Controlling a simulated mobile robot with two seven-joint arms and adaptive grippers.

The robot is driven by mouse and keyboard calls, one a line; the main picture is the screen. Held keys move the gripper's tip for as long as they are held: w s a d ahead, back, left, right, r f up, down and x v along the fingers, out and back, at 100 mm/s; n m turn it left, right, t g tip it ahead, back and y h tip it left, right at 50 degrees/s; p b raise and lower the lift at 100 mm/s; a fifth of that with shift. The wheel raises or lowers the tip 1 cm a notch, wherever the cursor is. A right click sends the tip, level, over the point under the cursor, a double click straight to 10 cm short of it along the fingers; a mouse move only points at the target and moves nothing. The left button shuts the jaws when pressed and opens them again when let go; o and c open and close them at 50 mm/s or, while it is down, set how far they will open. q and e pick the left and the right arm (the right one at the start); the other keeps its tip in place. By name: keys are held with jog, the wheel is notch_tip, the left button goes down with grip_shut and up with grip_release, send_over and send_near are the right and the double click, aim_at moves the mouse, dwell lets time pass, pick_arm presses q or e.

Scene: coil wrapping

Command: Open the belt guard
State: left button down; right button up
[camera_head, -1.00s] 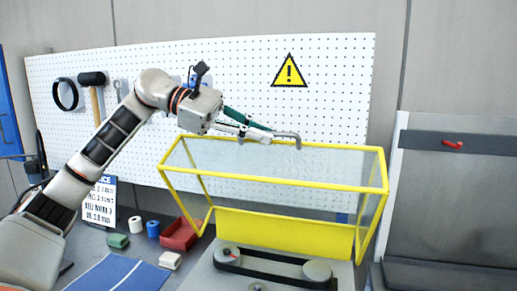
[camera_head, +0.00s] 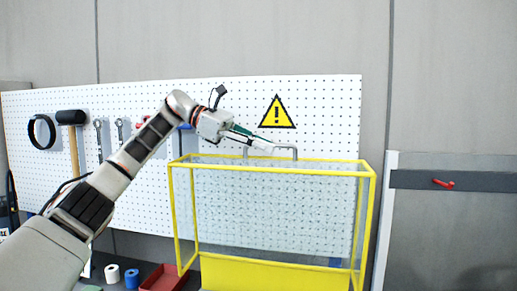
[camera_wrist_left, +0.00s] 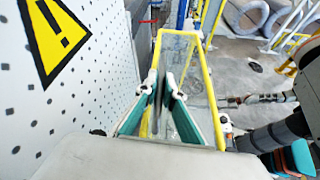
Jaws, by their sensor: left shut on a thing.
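The belt guard (camera_head: 270,275) is a yellow frame with clear panels and a solid yellow lower panel. It is in the middle of the head view, its top seen nearly edge-on. A grey bar handle (camera_head: 287,148) rises from its top. My left gripper (camera_head: 266,146) reaches in from the left and is shut on this handle. In the left wrist view, my left gripper's teal-padded fingers (camera_wrist_left: 162,90) point along the guard's clear panel (camera_wrist_left: 178,45); the handle is largely hidden between them. The belt and pulleys are outside the head view. My right gripper is not identifiable.
A pegboard (camera_head: 320,110) with hanging tools and a yellow warning sign (camera_head: 277,112) stands behind the guard. A red bin (camera_head: 163,278) and small spools (camera_head: 112,273) are at lower left. A grey rail with a red hook (camera_head: 443,183) is at right.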

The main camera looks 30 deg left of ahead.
pick_arm(q)
jog(key=shift+w+a, duration=0.3)
jog(key=shift+w, duration=0.55)
jog(key=shift+w+a, duration=0.25)
jog(key=shift+w, duration=0.6)
jog(key=shift+f, duration=0.1)
jog(key=c, duration=2.2)
grip_release()
jog(key=shift+o, duration=0.2)
jog(key=v, duration=0.7)
jog(key=shift+a, duration=0.25)
jog(key=shift+s, duration=0.15)
